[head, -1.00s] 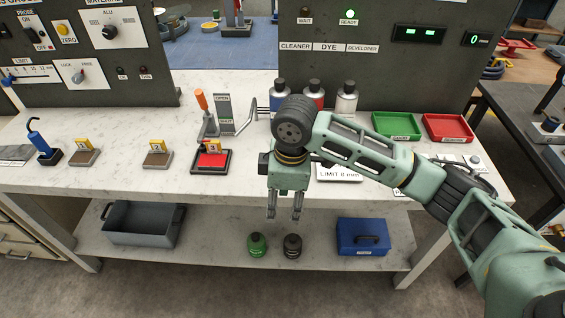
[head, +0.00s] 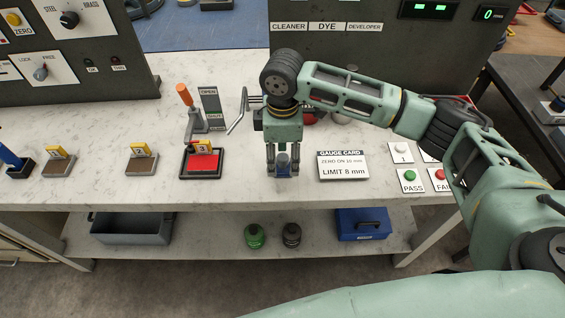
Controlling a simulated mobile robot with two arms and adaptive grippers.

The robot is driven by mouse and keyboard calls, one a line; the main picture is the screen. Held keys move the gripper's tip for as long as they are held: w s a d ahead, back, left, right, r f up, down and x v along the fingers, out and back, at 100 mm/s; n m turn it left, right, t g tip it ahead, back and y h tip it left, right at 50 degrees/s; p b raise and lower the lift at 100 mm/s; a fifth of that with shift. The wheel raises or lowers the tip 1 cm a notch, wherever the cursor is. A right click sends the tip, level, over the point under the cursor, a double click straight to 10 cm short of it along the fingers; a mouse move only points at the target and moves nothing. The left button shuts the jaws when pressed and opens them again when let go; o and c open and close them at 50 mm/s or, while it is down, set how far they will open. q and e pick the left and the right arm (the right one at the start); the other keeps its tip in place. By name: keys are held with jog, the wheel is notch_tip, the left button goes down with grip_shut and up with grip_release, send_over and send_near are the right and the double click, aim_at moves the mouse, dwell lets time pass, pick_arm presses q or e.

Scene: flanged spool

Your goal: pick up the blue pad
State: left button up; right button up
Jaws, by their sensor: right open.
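My right gripper (head: 283,172) points down over the front part of the white bench, with its fingers apart. A small dark blue and grey piece (head: 283,160) shows between the two fingers, close to the bench top. It looks like the blue pad, but the fingers partly hide it and I cannot tell whether they touch it. My left gripper is out of view.
The gauge card (head: 343,165) lies right of the gripper. A red pad (head: 203,162) in a black tray, with marker 3, lies to the left, with an orange-handled lever clamp (head: 187,102) behind. Bottles behind my arm are mostly hidden. A grey bin (head: 130,229) sits below.

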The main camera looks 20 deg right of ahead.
aim_at(282, 156)
notch_tip(282, 156, down, 3)
jog(key=shift+w+d+r, duration=0.1)
jog(key=shift+w, duration=0.05)
jog(key=shift+w+f, duration=0.1)
jog(key=shift+f, duration=0.35)
jog(key=c, duration=1.2)
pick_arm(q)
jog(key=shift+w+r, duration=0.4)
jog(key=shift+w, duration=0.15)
pick_arm(e)
jog(key=shift+c, duration=0.2)
